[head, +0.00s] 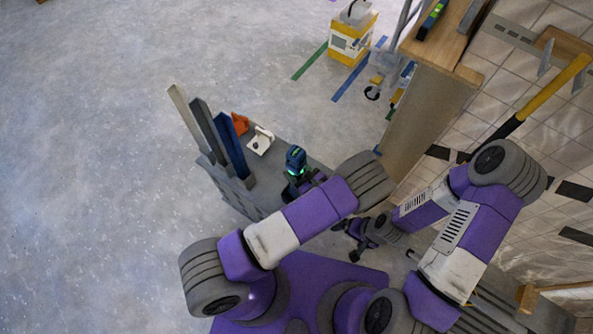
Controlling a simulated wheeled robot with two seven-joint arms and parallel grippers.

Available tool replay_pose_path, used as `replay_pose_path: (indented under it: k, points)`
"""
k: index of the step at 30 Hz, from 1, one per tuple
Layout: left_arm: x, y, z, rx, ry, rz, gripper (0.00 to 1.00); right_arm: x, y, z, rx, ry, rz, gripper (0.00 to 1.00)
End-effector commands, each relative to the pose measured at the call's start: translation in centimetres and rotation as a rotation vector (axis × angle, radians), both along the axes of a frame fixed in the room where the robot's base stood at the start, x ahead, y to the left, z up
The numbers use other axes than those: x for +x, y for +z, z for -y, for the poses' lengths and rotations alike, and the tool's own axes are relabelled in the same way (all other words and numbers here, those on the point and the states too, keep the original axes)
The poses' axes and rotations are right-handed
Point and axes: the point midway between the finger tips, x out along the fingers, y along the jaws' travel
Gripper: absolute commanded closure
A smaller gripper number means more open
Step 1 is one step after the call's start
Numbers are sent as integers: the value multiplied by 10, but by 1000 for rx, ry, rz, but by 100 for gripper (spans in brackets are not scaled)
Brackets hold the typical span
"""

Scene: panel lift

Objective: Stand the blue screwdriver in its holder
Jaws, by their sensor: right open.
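I cannot make out the blue screwdriver or its holder for certain in the head view. My right gripper (346,239) is low in the middle of the picture, its dark fingers apart with nothing visible between them. It is below and to the right of a dark blue power tool (296,160) with a green glow on the grey bench. My left arm reaches across from the lower left and covers part of the bench.
The grey bench (283,152) also bears an orange item (240,123), a white item (262,141) and tall upright bars (208,130) at its left. A wooden cabinet (425,115) stands at right.

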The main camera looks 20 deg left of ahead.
Motion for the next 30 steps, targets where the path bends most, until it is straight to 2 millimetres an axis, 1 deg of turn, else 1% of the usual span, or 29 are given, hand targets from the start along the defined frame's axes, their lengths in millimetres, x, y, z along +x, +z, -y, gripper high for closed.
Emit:
replay_pose_path:
  k: [18,30]
  points:
    - [1,-15,-1,4,0,5,100,0,-15,0,0,0,0,0]
    - [1,-15,0,3,0,6,100,0,-15,0,0,0,0,0]
